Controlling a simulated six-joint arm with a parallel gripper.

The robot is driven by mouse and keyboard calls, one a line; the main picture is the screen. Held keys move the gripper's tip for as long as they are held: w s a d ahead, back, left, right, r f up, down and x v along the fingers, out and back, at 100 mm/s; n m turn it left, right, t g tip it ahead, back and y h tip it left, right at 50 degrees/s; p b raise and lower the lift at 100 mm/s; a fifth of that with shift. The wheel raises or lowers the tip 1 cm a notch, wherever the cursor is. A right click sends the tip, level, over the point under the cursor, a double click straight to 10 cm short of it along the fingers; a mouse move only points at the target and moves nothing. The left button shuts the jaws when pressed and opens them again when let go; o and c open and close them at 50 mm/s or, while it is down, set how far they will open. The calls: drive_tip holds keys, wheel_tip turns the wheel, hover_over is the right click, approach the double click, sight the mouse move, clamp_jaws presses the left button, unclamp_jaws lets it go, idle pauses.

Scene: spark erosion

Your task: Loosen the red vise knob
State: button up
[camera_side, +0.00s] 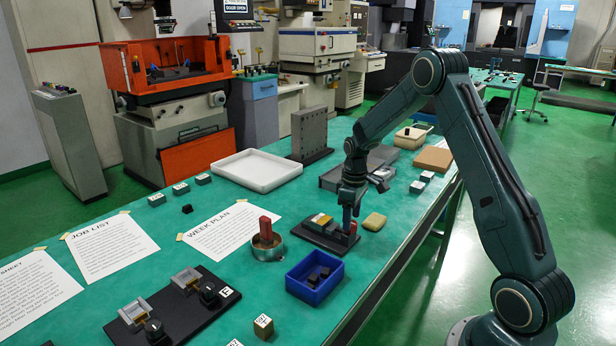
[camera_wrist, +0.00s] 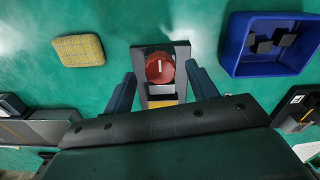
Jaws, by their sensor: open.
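The red vise knob (camera_wrist: 160,67) is round with a pale line across its face. In the wrist view it sits at the end of a small dark vise (camera_wrist: 148,50). My gripper (camera_wrist: 160,76) is open, with one finger on the left and one on the right of the knob; gaps show on both sides. Whether the fingertips are down at knob height, I cannot tell. In the side view my gripper (camera_side: 347,228) points down at the right end of the dark vise base (camera_side: 318,240), with a bit of the red knob (camera_side: 353,228) showing beside it.
A blue bin (camera_side: 315,294) with dark blocks stands in front, and a yellow sponge (camera_side: 375,221) lies right of the gripper. A black plate with two more small vises (camera_side: 186,278) and dark knobs lies front left.

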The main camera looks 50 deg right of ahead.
wheel_tip(320, 180, up, 12)
idle(0.5)
drive_tip(key=shift+r, duration=0.1)
drive_tip(key=s+a+r+m+t, duration=0.1)
drive_tip(key=s+a+r, duration=0.4)
drive_tip(key=a+r, duration=0.15)
drive_tip(key=s+a+r+t, duration=0.2)
drive_tip(key=s+a+r, duration=0.3)
drive_tip(key=a, duration=0.3)
drive_tip(key=s+a+t, duration=0.1)
drive_tip(key=s+a, duration=0.3)
drive_tip(key=s, duration=0.3)
drive_tip(key=s+a+m+t, duration=0.1)
drive_tip(key=s+a, duration=0.3)
drive_tip(key=s, duration=0.3)
drive_tip(key=shift+s+a+f+t, duration=0.25)
drive_tip(key=shift+f+t, duration=0.05)
drive_tip(key=shift+f, duration=0.05)
